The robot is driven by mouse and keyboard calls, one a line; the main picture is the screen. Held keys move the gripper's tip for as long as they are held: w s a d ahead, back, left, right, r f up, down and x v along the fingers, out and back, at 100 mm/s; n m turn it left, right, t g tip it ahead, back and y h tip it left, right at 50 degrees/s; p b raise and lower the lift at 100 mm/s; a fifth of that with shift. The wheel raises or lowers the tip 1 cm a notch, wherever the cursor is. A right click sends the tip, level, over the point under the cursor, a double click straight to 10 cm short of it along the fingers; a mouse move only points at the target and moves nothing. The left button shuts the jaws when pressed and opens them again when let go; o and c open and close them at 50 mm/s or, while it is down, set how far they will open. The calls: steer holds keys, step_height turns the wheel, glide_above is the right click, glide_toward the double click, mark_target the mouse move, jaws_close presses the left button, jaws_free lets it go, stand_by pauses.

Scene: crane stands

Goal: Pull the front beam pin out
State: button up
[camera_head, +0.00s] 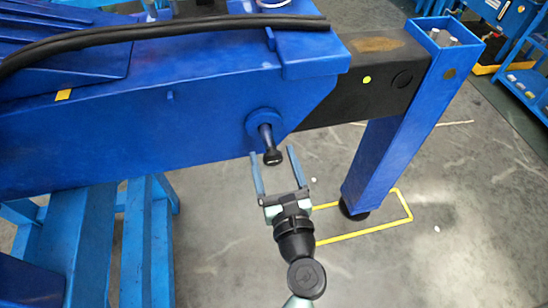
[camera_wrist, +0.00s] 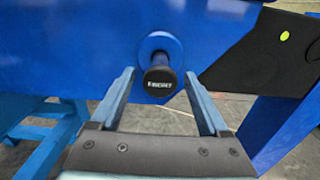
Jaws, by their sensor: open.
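The front beam pin (camera_head: 268,143) sticks out of a round blue collar on the side of the large blue beam (camera_head: 150,135), with a black knob at its end. In the wrist view the pin's black knob (camera_wrist: 160,82) faces me and bears a white label that seems to read "FRONT". My gripper (camera_head: 272,157) is open, its two blue fingers pointing toward the beam on either side of the knob. In the wrist view the fingers (camera_wrist: 161,75) flank the knob with a gap on both sides. I cannot tell how far the knob lies between them in depth.
A black inner beam (camera_head: 365,85) with a yellow-green dot runs right to a blue upright leg (camera_head: 405,135). Blue stand legs (camera_head: 148,240) are at the lower left. A yellow floor marking (camera_head: 365,230) surrounds the leg's foot. A blue shelf (camera_head: 525,80) stands at the far right.

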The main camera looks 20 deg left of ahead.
steer(key=b+v, duration=0.1)
steer(key=v, duration=1.1)
steer(key=shift+s+d+b, duration=0.25)
steer(key=shift+s+b, duration=0.05)
steer(key=shift+b, duration=0.05)
